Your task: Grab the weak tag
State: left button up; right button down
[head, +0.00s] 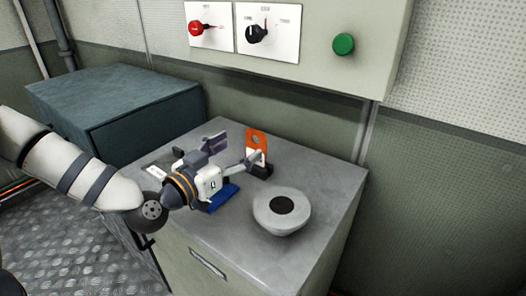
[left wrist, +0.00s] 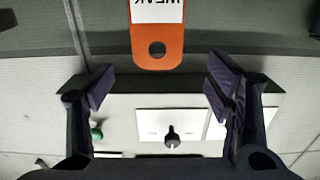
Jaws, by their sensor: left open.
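The weak tag (head: 255,139) is an orange plate with a round hole. It stands upright in a small dark holder (head: 261,171) on the grey cabinet top. In the left wrist view the tag (left wrist: 157,47) appears upside down at the top middle, with a white label reading WEAK. My left gripper (head: 236,151) is open just in front of the tag, one finger overlapping it in the head view. In the left wrist view the open fingers (left wrist: 160,90) are spread to either side of the tag's line, with nothing between them. My right gripper is out of view.
A blue block (head: 222,196) lies under my left gripper, partly hidden. A round grey object with a dark centre (head: 269,222) sits to the right on the cabinet (head: 325,190). The wall panel has a red knob (head: 196,28), a black knob (head: 257,33) and a green button (head: 343,44).

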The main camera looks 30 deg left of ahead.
aim_at(256, 135)
pick_arm(q)
jog(key=w, duration=0.2)
jog(key=w+b, duration=0.1)
jog(key=w, duration=0.1)
jog(key=w+d, duration=0.1)
jog(key=w, duration=0.1)
jog(key=shift+w+r, duration=0.1)
jog(key=shift+w, duration=0.2)
jog(key=shift+w+r, duration=0.1)
jog(key=shift+r, duration=0.1)
jog(key=shift+c, duration=0.5)
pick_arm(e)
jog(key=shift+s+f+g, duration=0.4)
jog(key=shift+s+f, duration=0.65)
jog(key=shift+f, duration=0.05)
pick_arm(q)
jog(key=c, duration=1)
